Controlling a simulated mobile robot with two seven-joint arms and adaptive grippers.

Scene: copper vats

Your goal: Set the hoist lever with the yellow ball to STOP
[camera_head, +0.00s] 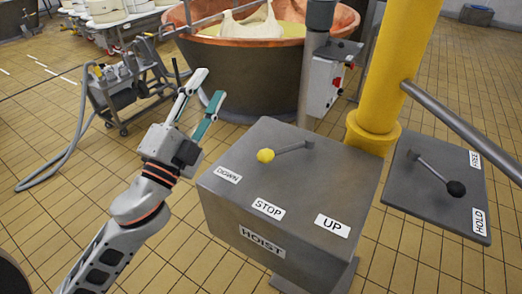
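The hoist lever is a short grey rod with a yellow ball (265,156) at its end. It is pivoted near the back of the top of a grey box (310,185) marked HOIST. The rod points left, with the ball close to the DOWN label (228,175). The STOP label (268,208) is at the front middle and the UP label (333,225) is to its right. My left gripper (210,84) is open and empty, left of and beyond the box, apart from the lever. My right gripper is not in view.
Right of the box, a second grey panel (440,205) carries a black-ball lever (455,188) and FREE and HOLD labels. A yellow column (400,65) stands behind, with a grey bar (465,135) from it. A copper vat (245,65) and a cart (115,85) stand farther back.

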